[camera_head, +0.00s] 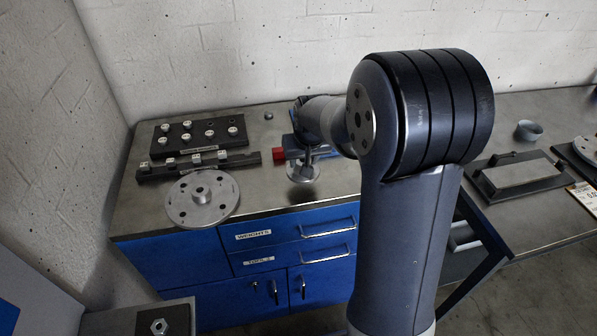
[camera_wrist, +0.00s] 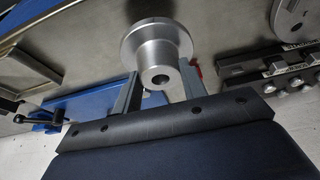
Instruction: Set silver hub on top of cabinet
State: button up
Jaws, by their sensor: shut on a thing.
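The silver hub (camera_head: 303,173) is a flanged metal piece with a bored stem. My gripper (camera_head: 308,152) is shut on its stem, flange downward, over the steel top of the blue cabinet (camera_head: 262,192). I cannot tell whether the flange touches the top or hangs just above it. In the wrist view the hub (camera_wrist: 157,52) sits between the two fingers of my gripper (camera_wrist: 160,76), its bore facing the camera. My arm hides the cabinet's right part in the head view.
A large silver disc (camera_head: 202,199) lies at the top's front left. A red piece (camera_head: 279,154) and a blue tool (camera_wrist: 88,103) are close by. Bare top lies between disc and hub.

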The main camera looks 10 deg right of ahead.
jog(key=shift+f, duration=2.15)
jog(key=shift+f, duration=0.25)
jog(key=o, duration=1.2)
jog(key=shift+r, duration=0.1)
jog(key=shift+r, duration=0.4)
jog(key=v, duration=1.1)
jog(key=shift+s+r, duration=0.2)
jog(key=shift+s, duration=0.05)
